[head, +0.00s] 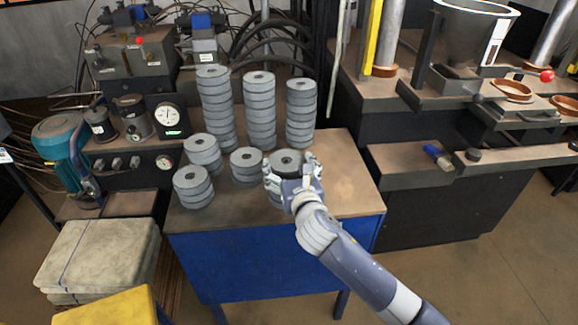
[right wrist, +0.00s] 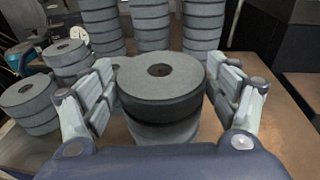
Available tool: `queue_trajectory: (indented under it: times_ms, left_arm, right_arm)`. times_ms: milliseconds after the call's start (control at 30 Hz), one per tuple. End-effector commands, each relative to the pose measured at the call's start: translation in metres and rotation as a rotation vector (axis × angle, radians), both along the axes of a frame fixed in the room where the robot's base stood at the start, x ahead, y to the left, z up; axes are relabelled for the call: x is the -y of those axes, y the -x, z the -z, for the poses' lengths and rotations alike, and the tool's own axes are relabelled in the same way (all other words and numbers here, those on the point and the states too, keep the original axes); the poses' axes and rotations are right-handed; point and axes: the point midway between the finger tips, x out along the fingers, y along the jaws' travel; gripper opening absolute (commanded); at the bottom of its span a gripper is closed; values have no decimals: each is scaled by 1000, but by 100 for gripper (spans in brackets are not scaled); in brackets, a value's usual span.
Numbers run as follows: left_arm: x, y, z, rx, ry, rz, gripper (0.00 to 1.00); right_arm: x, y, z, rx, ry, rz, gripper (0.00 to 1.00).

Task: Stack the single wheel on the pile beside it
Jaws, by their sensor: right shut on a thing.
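The wheel in my right gripper (head: 291,170) is a thick grey disc (head: 287,158) with a dark centre hole. In the right wrist view this wheel (right wrist: 160,88) sits level between the two fingers, its lower side in dark shade. Lighter grey wheel (right wrist: 165,131) shows directly under it, roughly in line; I cannot tell whether a thin gap is left between them. The fingers hide much of the lower part in the head view. A short pile (head: 246,166) of grey wheels stands just left of the gripper. My left gripper is not in view.
Three tall wheel piles (head: 260,105) stand behind on the blue bench (head: 270,265). Two shorter piles (head: 193,188) stand at the left. A gauge (head: 171,118) and machine parts are beyond them. The bench top is clear to the right (head: 350,180).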

Motion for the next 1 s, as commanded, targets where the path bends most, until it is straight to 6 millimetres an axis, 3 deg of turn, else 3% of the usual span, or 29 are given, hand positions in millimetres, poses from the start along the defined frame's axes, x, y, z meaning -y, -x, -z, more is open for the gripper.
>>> queue_trajectory:
  times_ms: [200,233,300,800,1000]
  left_arm:
    - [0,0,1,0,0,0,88]
    - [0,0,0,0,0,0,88]
    - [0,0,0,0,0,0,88]
    - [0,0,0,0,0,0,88]
    - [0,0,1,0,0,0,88]
  right_arm:
    - [0,0,1,4,0,-1,40]
    - [0,0,3,0,1,0,88]
    - [0,0,3,-1,1,0,100]
    - [0,1,-1,0,0,0,100]
    - [4,25,-3,0,2,-1,100]
